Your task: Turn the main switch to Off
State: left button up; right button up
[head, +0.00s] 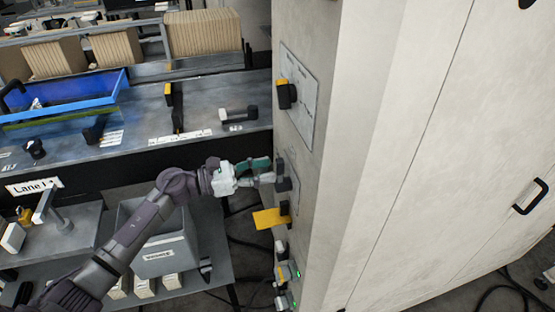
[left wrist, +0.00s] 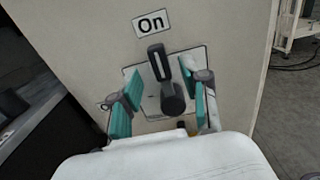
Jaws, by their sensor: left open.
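The main switch (left wrist: 157,64) is a dark rotary handle with a pale line, on a light plate on the cabinet's side. Its handle points up toward the "On" label (left wrist: 151,23) in the left wrist view. In the head view the switch (head: 281,168) is partly hidden by the gripper. My left gripper (left wrist: 160,84) is open, its teal fingers on either side of the handle; I cannot tell whether they touch it. It also shows in the head view (head: 265,171), reaching the cabinet from the left. No "Off" label is visible. My right gripper is not in view.
The tall pale cabinet (head: 360,110) fills the right. A grey bin (head: 160,245) stands on a low table at left. A bench with a blue tray (head: 70,98) lies behind.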

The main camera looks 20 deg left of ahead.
aim_at(276, 168)
pick_arm(q)
jog(key=x, duration=0.2)
jog(key=shift+w+d+r+p, duration=0.15)
jog(key=shift+d+r+p, duration=0.1)
jog(key=shift+p, duration=0.1)
jog(key=shift+w+d+f, duration=0.15)
jog(key=shift+w+d, duration=0.1)
jog(key=shift+d, duration=0.2)
jog(key=shift+c, duration=0.8)
grip_shut()
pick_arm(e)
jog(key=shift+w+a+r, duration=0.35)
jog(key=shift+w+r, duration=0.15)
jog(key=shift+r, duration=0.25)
